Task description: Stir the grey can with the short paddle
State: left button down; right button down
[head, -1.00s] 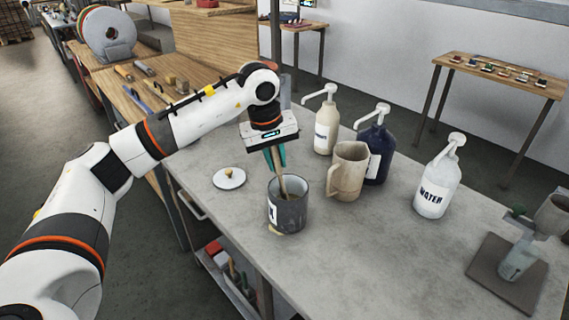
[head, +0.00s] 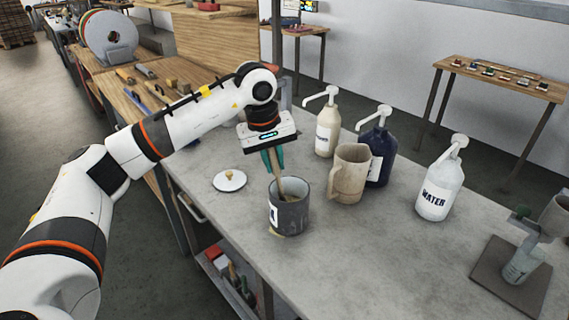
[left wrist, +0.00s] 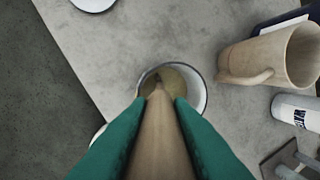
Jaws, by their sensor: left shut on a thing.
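The grey can (head: 291,215) stands open on the grey table, with a pale label on its left side. My left gripper (head: 272,160), with green fingers, is above the can and shut on the short paddle (head: 279,180). The wooden paddle slants down, and its lower end is inside the can. In the left wrist view the paddle (left wrist: 160,130) runs between the green fingers into the can (left wrist: 199,92), where a tan content shows. The paddle's tip is hidden in the can. My right gripper is not in view.
A white lid (head: 230,181) with a knob lies left of the can. A beige jug (head: 348,175) stands close on its right. Behind are a cream pump bottle (head: 327,132), a dark blue one (head: 380,150) and a white WATER bottle (head: 438,190).

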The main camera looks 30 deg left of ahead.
pick_arm(q)
jog(key=shift+s+d, duration=0.25)
jog(key=shift+d, duration=0.3)
jog(key=shift+s+d, duration=0.1)
jog(key=shift+d, duration=0.4)
jog(key=p+v, duration=0.7)
jog(key=v, duration=0.5)
dwell(0.6)
jog(key=p+v, duration=0.2)
jog(key=v, duration=0.1)
jog(key=w+p+v, duration=0.1)
jog(key=p+v, duration=0.1)
jog(key=shift+d+r, duration=0.1)
jog(key=shift+d, duration=0.05)
dwell(0.4)
